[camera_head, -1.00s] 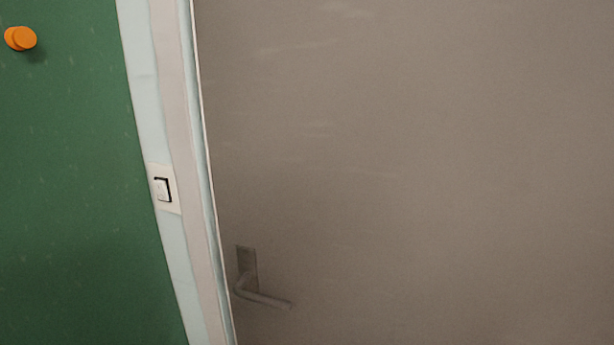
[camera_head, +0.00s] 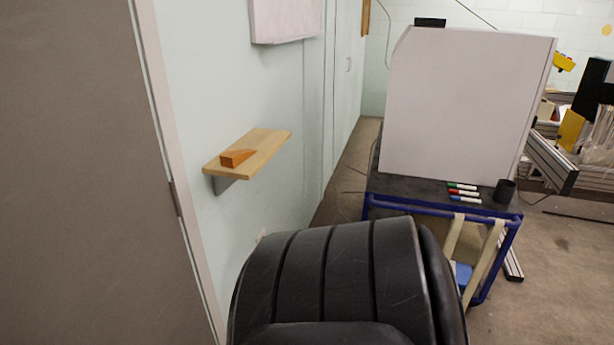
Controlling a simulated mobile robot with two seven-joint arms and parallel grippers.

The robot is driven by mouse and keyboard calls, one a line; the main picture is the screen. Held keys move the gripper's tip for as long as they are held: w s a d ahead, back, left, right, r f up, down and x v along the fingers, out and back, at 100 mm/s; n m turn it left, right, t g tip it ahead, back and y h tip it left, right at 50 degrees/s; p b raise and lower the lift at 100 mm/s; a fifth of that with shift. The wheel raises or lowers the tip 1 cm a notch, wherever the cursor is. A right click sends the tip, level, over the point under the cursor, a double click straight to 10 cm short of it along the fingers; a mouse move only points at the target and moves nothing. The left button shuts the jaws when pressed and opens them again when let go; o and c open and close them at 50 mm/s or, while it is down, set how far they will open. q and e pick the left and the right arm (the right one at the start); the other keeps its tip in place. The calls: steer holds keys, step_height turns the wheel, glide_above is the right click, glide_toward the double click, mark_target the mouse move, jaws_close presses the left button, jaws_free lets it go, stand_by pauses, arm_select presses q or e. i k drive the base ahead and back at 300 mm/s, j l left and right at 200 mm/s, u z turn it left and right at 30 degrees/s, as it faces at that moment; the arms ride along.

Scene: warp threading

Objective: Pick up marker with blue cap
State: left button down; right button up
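Several markers lie side by side on the dark top of a blue-framed cart, in front of a white board. The marker with the blue cap (camera_head: 466,199) is the nearest one, close to the front edge. A marker with a red cap (camera_head: 464,192) lies just behind it, and one with a green cap (camera_head: 462,186) lies farther back. Neither of my grippers is in view.
A black padded chair back (camera_head: 340,275) stands between me and the cart (camera_head: 400,189). A black cup (camera_head: 505,191) stands right of the markers. A white board (camera_head: 460,105) rises behind them. A wooden shelf (camera_head: 265,146) with an orange block (camera_head: 237,158) is left.

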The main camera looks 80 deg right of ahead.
mark_target(452, 198)
steer(key=z, duration=0.45)
steer(key=l+z, duration=0.15)
steer(key=z, duration=0.25)
steer(key=l+z, duration=0.1)
steer(key=z, duration=0.35)
steer(key=l+z, duration=0.1)
steer(key=z, duration=0.35)
steer(key=i+l+z, duration=0.15)
steer(key=l+z, duration=0.2)
steer(key=i+l+z, duration=0.2)
steer(key=l+z, duration=0.15)
steer(key=l, duration=0.2)
steer(key=i+l+z, duration=0.2)
steer(key=l+z, duration=0.15)
steer(key=i+l+z, duration=0.35)
steer(key=i+l, duration=0.5)
steer(key=i+l+z, duration=0.05)
steer(key=i, duration=0.05)
